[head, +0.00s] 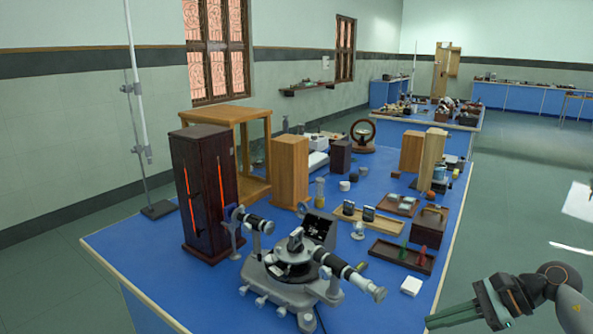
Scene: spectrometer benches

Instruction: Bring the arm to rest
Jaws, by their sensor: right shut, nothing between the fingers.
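My right gripper (455,316) comes in at the lower right corner, with its green-grey fingers pointing left. It is shut with nothing between the fingers. It is to the right of the blue bench (190,285), apart from the things on it. Part of my right arm shows behind the gripper and is cut off by the picture's edge. My left gripper is not in view.
A grey spectrometer (290,270) stands at the bench's near end. A dark wooden lamp housing (207,195) with glowing slits stands to its left. Trays, boxes and a white block (411,286) lie near the right edge. Open floor (520,220) lies to the right.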

